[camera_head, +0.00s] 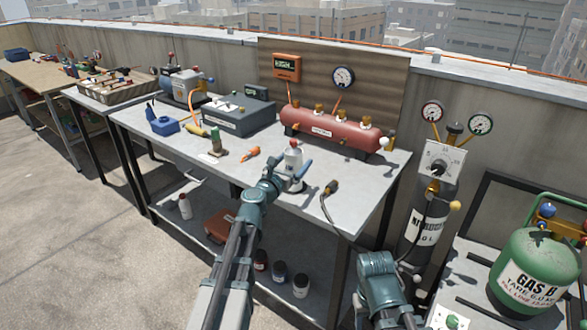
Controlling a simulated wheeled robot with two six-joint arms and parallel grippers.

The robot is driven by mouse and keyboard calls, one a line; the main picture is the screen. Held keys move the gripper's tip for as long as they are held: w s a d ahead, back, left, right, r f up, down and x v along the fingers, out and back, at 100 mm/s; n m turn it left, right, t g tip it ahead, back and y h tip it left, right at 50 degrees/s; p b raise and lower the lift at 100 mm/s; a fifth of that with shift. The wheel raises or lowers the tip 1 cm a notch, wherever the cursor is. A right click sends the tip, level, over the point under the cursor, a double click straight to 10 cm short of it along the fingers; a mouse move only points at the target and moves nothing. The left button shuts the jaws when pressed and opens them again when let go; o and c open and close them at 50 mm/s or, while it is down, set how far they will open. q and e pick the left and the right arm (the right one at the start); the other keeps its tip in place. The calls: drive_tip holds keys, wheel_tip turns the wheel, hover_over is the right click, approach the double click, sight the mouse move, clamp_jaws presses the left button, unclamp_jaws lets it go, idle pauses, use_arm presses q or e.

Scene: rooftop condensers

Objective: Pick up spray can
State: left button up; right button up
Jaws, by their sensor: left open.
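The spray can (293,158), a white can with a red top, stands upright on the grey workbench (345,190) near its front edge. My left gripper (287,171) is open at the can, with a finger on either side of its lower part. The gripper hides the can's base, and I cannot tell whether the fingers touch it. My right arm's end (377,265) is low at the bottom right, in front of the bench, and its fingers cannot be made out.
Behind the can is a red manifold tank (330,129) with brass fittings. A black hose tool (329,190) is to the right. A gas cylinder (430,190) stands beyond the bench's right end.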

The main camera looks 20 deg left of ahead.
use_arm(q)
drive_tip(key=w, duration=0.3)
drive_tip(key=shift+w+d, duration=0.2)
drive_tip(key=shift+d, duration=0.1)
drive_tip(key=shift+s+r, duration=0.1)
clamp_jaws()
